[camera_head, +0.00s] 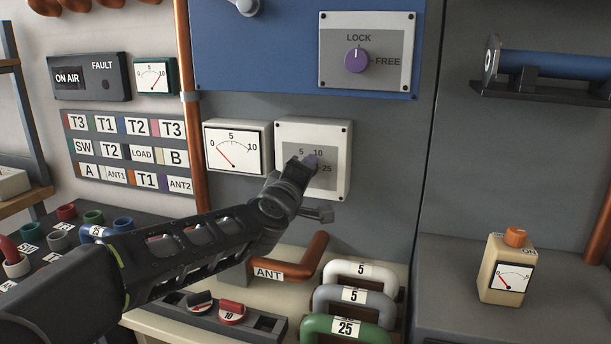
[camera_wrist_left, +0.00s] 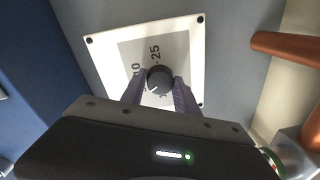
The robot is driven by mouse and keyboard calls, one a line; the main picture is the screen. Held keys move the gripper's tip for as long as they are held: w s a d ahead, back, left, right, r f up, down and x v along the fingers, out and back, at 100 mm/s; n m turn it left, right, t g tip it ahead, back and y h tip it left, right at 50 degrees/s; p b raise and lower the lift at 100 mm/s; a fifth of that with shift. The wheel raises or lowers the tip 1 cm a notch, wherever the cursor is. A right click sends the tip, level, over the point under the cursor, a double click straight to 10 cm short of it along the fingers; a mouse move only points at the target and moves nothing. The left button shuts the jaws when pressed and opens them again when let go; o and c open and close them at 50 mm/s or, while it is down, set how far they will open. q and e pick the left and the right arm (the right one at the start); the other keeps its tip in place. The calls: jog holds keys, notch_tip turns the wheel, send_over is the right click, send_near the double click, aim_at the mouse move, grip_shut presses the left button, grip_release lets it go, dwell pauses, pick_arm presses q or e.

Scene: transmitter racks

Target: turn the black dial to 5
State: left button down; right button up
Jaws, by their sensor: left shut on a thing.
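The black dial (camera_wrist_left: 160,78) sits on a white-framed panel with a grey face (camera_head: 341,132), marked 5, 10 and 25. My left gripper (camera_head: 310,163) reaches the panel from the lower left and hides the dial in the head view. In the left wrist view, the two grey fingers of my left gripper (camera_wrist_left: 159,84) stand on either side of the dial, shut on it. A small white mark on the dial faces the lower left there, below the 10 and away from the 25. The 5 is hidden in that view. My right gripper is not in view.
A white meter (camera_head: 232,149) is just left of the dial panel. Above is a LOCK/FREE panel with a purple knob (camera_head: 356,60). Below are an orange ANT handle (camera_head: 291,266) and several numbered handles (camera_head: 362,272). A beige meter box (camera_head: 507,268) stands on the right shelf.

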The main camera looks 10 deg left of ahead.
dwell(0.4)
pick_arm(q)
jog(key=c, duration=0.9)
grip_release()
jog(key=shift+s+a+r, duration=0.1)
jog(key=shift+s, duration=1.85)
jog(key=shift+s+a+r, duration=0.1)
jog(key=shift+s, duration=1.85)
